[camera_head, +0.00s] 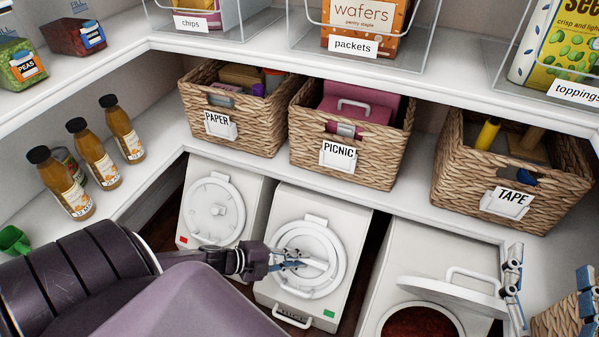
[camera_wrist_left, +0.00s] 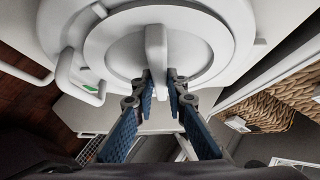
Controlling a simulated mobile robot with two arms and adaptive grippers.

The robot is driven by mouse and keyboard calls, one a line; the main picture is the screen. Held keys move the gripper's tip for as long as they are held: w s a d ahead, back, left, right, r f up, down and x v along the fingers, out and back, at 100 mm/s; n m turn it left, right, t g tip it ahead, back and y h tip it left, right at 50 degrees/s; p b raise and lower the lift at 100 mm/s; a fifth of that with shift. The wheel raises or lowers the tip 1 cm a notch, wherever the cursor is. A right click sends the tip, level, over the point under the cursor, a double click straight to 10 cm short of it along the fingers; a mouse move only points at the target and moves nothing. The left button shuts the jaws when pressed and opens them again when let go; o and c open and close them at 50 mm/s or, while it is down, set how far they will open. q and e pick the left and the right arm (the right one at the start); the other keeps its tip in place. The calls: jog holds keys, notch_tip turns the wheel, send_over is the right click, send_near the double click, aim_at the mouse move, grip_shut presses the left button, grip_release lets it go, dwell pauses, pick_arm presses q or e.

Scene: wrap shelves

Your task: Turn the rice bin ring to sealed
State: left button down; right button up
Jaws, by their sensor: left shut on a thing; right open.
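The middle white bin (camera_head: 349,222), whose front label is small and seems to read RICE, has a round lid ring (camera_head: 310,236) with a raised bar across it. A green mark (camera_head: 329,314) shows on its lower front. My left gripper (camera_head: 293,265) reaches in from the left and is shut on the bar. In the left wrist view its fingertips (camera_wrist_left: 160,78) lie on both sides of the bar's near end (camera_wrist_left: 156,48), with the ring (camera_wrist_left: 215,45) behind. My right gripper (camera_head: 548,285) is open and empty at the right edge.
A closed bin (camera_head: 254,183) with a red mark stands left. At right, another bin (camera_head: 402,238) has its lid (camera_head: 450,293) raised, showing dark contents. Wicker baskets PAPER (camera_head: 255,132), PICNIC (camera_head: 350,172) and TAPE (camera_head: 455,190) line the shelf above. Bottles (camera_head: 93,152) stand at left.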

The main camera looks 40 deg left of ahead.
pick_arm(q)
jog(key=c, duration=1.9)
grip_release()
jog(key=shift+c, duration=0.2)
jog(key=v, duration=1.2)
jog(key=shift+s, duration=0.1)
